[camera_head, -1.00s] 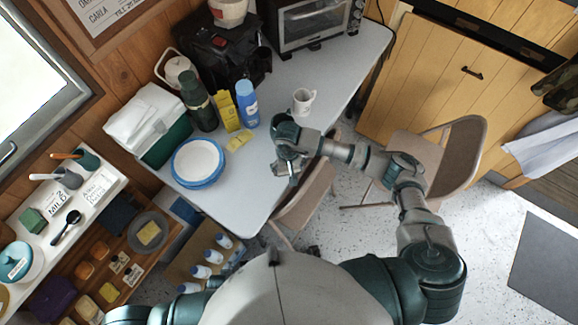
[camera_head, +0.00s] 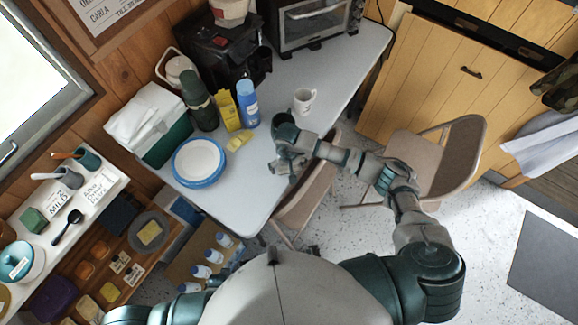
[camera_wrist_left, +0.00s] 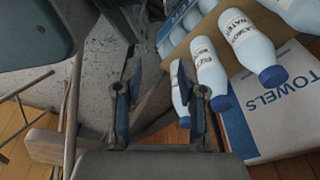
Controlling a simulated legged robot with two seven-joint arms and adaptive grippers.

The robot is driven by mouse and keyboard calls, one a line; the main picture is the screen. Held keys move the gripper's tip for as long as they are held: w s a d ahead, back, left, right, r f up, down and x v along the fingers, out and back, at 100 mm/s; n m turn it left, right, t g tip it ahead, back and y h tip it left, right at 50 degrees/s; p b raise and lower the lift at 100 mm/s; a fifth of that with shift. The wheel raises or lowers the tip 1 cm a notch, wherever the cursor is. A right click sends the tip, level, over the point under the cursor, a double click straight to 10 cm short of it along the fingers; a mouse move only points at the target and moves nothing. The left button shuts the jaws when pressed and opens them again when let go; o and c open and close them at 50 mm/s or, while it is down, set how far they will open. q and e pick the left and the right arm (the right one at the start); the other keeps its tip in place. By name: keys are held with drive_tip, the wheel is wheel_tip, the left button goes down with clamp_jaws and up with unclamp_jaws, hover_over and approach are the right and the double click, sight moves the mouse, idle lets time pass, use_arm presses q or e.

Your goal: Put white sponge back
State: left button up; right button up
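I cannot pick out a clearly white sponge in either view. A small yellow sponge-like block (camera_head: 239,141) lies on the grey table (camera_head: 262,180), beside the plates. Another pale yellow block (camera_head: 150,233) lies on a grey round dish on the lower left shelf. My right gripper (camera_head: 283,168) hangs over the table's near right edge, right of the plates and apart from both blocks. Its fingers are too small to read, and I see nothing held. In the left wrist view my left gripper (camera_wrist_left: 157,75) has its two fingers apart with nothing between them.
White plates on a blue one (camera_head: 199,161), a blue bottle (camera_head: 247,103), a dark green flask (camera_head: 199,100) and a white mug (camera_head: 304,101) stand on the table. Folding chairs (camera_head: 440,165) stand at right. White bottles (camera_wrist_left: 209,70) and a towels box (camera_wrist_left: 275,105) are near my left gripper.

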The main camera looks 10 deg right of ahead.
sight(287, 167)
drive_tip(key=shift+a, duration=0.25)
drive_tip(key=shift+r, duration=0.15)
wheel_tip(287, 167, up, 12)
idle(0.7)
